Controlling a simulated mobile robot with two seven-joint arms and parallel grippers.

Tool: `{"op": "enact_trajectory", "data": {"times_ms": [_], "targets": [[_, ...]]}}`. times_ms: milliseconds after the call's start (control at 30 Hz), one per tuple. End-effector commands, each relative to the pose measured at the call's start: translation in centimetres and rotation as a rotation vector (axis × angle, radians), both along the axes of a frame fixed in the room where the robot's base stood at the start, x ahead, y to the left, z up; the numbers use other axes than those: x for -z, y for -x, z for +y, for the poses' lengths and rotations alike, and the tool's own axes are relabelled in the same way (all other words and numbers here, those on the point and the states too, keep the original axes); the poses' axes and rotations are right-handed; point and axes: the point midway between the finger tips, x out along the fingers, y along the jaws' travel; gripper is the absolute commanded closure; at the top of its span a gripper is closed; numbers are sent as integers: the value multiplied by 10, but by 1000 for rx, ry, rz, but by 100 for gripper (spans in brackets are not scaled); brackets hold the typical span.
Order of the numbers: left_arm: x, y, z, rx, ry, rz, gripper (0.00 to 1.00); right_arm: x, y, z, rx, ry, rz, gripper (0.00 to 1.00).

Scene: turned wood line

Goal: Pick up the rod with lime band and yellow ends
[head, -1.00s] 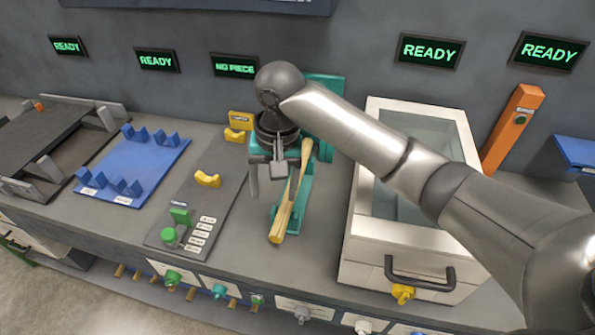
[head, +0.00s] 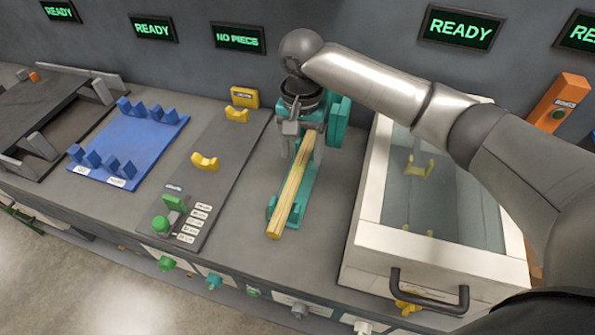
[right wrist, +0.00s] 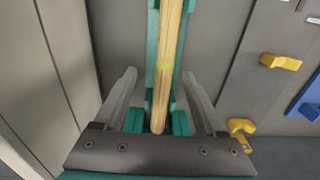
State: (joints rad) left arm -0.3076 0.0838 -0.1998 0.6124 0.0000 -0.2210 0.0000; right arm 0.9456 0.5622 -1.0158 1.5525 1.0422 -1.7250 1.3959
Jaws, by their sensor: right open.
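A pale wooden rod (head: 287,203) with a lime band lies lengthwise in a teal holder (head: 271,206). Its near end looks yellowish; its far end is hidden under my gripper in the head view. My right gripper (head: 302,150) is open above the far part of the holder. In the right wrist view the rod (right wrist: 171,40) runs between the two spread grey fingers of the gripper (right wrist: 159,76), with a gap on each side. The lime band shows there between the fingertips. My left gripper is not in view.
A white bin with a clear lid (head: 440,205) and black handle stands right of the holder. A grey panel with yellow cradles (head: 205,162) and a green button lies to the left, then a blue rack (head: 130,150). Bare bench separates the holder from the panel.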

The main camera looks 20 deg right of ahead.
Motion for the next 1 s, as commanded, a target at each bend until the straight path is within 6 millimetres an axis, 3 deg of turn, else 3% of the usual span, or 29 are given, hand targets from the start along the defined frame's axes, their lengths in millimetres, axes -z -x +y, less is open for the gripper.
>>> {"op": "enact_trajectory", "data": {"times_ms": [167, 400, 733, 1000], "targets": [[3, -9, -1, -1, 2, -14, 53, 14, -1, 2, -1, 0, 1, 28], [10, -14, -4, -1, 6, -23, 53, 49, -5, 5, -1, 1, 2, 28], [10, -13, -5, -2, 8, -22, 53, 55, -5, 6, -2, 1, -1, 28], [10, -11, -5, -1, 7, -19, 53, 55, -5, 6, -2, 0, -1, 58]]}}
